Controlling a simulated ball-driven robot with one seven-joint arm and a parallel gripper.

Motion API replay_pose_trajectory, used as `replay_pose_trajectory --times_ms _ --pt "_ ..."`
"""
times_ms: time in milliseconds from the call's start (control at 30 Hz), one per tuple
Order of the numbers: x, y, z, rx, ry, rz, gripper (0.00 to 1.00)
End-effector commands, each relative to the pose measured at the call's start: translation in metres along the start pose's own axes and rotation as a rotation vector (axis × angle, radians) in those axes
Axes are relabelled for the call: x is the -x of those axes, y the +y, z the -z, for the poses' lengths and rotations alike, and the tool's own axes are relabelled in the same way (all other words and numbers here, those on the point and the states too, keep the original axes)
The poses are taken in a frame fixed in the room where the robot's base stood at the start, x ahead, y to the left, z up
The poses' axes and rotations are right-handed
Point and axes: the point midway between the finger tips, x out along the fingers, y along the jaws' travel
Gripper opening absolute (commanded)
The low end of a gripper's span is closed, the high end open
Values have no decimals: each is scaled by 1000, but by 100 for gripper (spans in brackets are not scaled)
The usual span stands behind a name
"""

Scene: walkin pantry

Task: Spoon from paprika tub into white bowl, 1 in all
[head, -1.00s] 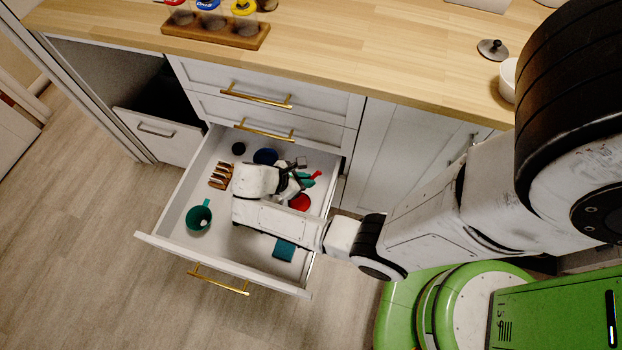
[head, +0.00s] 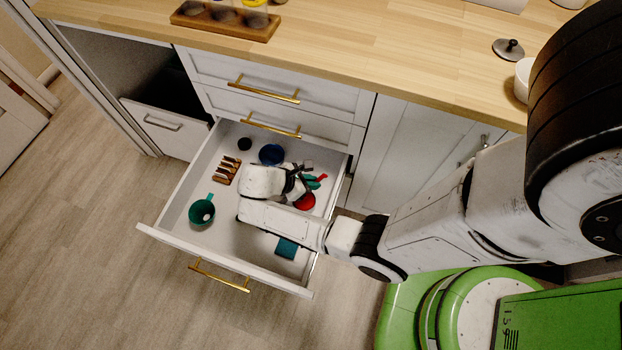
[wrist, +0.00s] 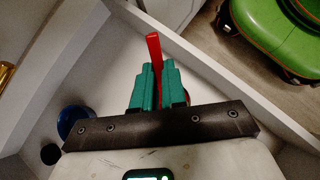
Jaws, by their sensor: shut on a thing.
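My gripper (head: 313,184) is down in the open drawer, its teal fingers shut on the handle of a red scoop (wrist: 153,46). In the head view the scoop's round red cup (head: 305,202) lies beside the fingers, partly hidden by my wrist. I cannot tell whether the scoop touches the drawer floor. The white bowl (head: 521,82) stands on the counter at the right, partly hidden by my arm. Several tubs stand in a wooden rack (head: 225,24) at the counter's back left, cut off by the picture's top edge; I cannot tell which holds paprika.
The drawer (head: 225,262) also holds a green cup (head: 201,213), a blue cup (head: 271,154), a small dark cup (head: 245,144), a wooden piece (head: 226,171) and a teal block (head: 287,247). A dark knobbed lid (head: 508,50) lies near the bowl. The middle counter is clear.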

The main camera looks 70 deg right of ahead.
Motion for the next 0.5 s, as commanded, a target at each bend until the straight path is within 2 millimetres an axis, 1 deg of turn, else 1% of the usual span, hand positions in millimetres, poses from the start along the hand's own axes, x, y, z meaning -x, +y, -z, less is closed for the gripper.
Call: replay_pose_trajectory --times_ms 33,500 --pt "-4 0 4 0 0 0 0" --pt "-26 0 24 0 0 0 0"
